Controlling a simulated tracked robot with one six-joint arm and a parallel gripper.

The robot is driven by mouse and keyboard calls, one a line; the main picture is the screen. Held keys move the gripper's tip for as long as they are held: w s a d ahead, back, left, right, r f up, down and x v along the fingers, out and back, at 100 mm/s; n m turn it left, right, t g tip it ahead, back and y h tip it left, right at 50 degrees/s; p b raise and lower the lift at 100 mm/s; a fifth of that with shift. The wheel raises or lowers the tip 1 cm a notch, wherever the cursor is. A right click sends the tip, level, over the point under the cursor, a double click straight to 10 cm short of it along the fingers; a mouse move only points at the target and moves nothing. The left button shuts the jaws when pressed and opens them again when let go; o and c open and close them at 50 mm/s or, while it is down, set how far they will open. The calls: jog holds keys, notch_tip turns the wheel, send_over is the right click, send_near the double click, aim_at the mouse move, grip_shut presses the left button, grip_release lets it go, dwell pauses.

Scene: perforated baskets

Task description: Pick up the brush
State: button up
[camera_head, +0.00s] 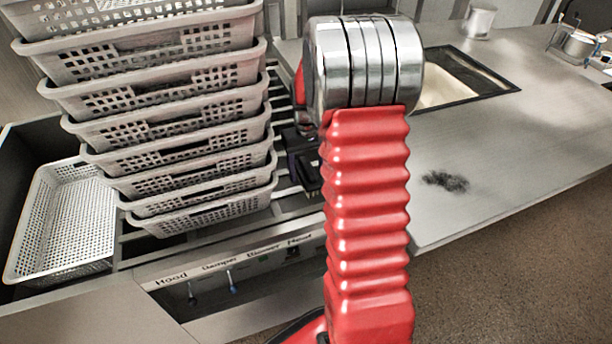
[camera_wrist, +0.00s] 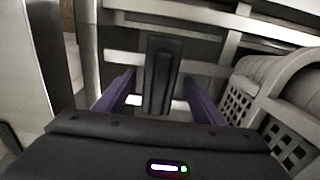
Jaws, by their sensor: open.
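My gripper (camera_wrist: 159,78) is open in the wrist view, with one purple finger on each side. A dark, long, flat-faced object (camera_wrist: 163,72) shows between and beyond the fingers, over pale rails. It may be the brush, but I see no bristles and cannot be sure. I cannot tell whether the fingers touch it. In the head view my gripper (camera_head: 305,165) is small and dark, partly hidden behind my red arm, close to the right side of the basket stack. No brush is clear in the head view.
A tall stack of perforated baskets (camera_head: 185,138) stands just left of my gripper; a basket side (camera_wrist: 258,108) is close at right in the wrist view. A single basket (camera_head: 68,215) lies lower left. The counter (camera_head: 510,150) at right is mostly clear, with a dark patch (camera_head: 445,181).

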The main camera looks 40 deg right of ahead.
aim_at(307, 166)
jog(key=shift+c, duration=0.2)
dwell(0.3)
jog(key=c, duration=1.2)
jog(key=shift+o, duration=0.2)
jog(key=shift+r, duration=0.1)
notch_tip(307, 166, up, 10)
jog(key=shift+f, duration=0.1)
